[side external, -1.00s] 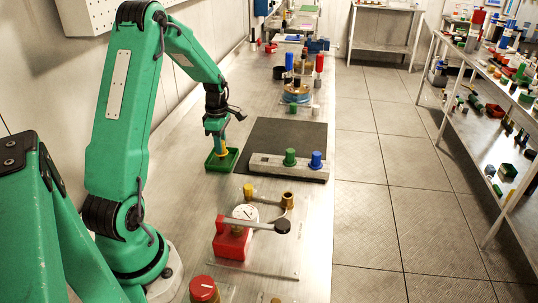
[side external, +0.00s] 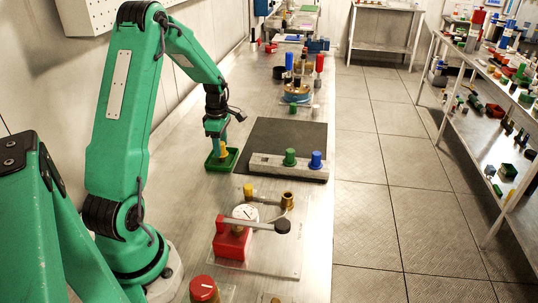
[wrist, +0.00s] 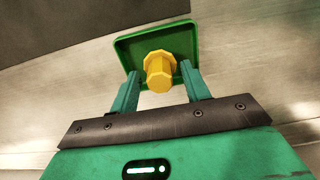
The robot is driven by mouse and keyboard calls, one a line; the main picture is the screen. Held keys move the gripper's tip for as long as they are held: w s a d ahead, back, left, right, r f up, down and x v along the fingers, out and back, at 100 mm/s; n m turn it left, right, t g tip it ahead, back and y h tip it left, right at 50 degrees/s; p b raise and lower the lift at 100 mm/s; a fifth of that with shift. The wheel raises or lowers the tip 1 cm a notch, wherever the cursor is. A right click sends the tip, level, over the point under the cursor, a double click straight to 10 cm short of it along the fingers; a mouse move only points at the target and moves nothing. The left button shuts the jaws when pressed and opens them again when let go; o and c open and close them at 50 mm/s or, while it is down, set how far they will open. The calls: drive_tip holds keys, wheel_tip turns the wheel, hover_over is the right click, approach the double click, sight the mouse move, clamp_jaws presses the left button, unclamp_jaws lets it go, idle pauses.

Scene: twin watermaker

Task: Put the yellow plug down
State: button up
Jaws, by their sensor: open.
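The yellow plug (wrist: 160,72) stands in the green tray (wrist: 125,45), seen from above in the wrist view. In the side view the yellow plug (side external: 223,148) shows just under my gripper (side external: 220,142), over the green tray (side external: 232,160). My gripper (wrist: 160,85) is open, with one finger on each side of the plug. In the wrist view small gaps show between the fingers and the plug. The plug's lower end is partly hidden by the fingers and its own head.
Right of the tray lies a dark mat (side external: 285,136) with a grey block (side external: 285,167) holding a green and a blue plug. Nearer stands a fixture with a red base (side external: 233,243) and a dark-knobbed lever (side external: 282,226). Bare bench shows around the tray.

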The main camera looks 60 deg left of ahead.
wheel_tip(320, 180, up, 12)
idle(0.6)
drive_tip(key=shift+r, duration=0.1)
idle(0.4)
drive_tip(key=s+d+r+m+t+y, duration=0.1)
drive_tip(key=d+r+m, duration=0.4)
drive_tip(key=d, duration=0.4)
drive_tip(key=s+d+r+m+t, duration=0.2)
drive_tip(key=d+r+m, duration=0.1)
drive_tip(key=d+m, duration=0.5)
drive_tip(key=s+d+m+t+h, duration=0.1)
drive_tip(key=s+d+m+t, duration=0.1)
drive_tip(key=s+d+m, duration=0.7)
drive_tip(key=d+m, duration=0.3)
drive_tip(key=m, duration=0.2)
drive_tip(key=shift+s+r+t, duration=0.15)
drive_tip(key=shift+s+t, duration=0.05)
drive_tip(key=shift+t, duration=0.1)
drive_tip(key=shift+d, duration=0.1)
